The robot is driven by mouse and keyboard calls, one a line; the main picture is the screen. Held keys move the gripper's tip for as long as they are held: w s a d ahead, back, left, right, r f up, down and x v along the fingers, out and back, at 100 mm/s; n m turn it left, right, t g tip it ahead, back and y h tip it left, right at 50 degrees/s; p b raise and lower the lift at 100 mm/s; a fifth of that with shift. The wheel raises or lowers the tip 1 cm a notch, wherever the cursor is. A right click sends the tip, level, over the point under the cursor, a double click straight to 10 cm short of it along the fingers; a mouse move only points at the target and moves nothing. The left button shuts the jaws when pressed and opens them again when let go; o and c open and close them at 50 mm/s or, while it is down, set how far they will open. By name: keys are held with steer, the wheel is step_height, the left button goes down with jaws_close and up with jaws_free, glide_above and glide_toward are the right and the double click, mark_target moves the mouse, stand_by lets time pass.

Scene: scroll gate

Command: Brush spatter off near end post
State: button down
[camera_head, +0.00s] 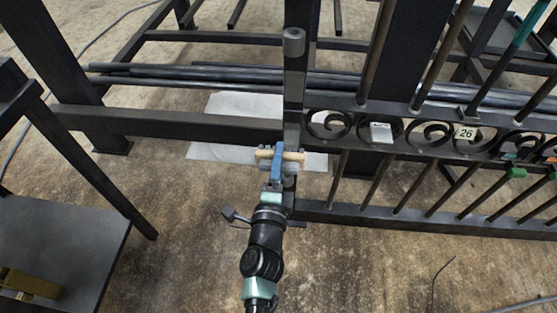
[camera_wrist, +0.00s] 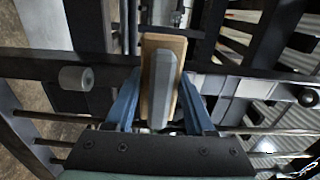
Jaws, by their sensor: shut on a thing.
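The near end post (camera_head: 292,105) of the scroll gate stands upright at the left end of the scroll panel in the head view. A short grey cylinder (camera_head: 293,41) sits on its upper part. My gripper (camera_head: 278,178) is at the lower part of the post, shut on a brush (camera_head: 293,155) with a pale wooden body. In the wrist view the blue fingers of my gripper (camera_wrist: 160,105) flank the wooden brush (camera_wrist: 150,75), which has a grey ridge along it. The brush overlaps the post in the head view; contact cannot be told. Spatter cannot be made out.
The gate's scroll panel (camera_head: 430,135) extends right, with a "26" tag (camera_head: 466,132) and green pieces (camera_head: 516,173). Dark frame beams (camera_head: 170,122) run left. A dark table (camera_head: 60,240) with a brass-coloured block (camera_head: 30,285) stands at lower left. Pale sheets (camera_head: 245,106) lie behind.

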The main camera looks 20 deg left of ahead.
steer(key=shift+x, duration=1.05)
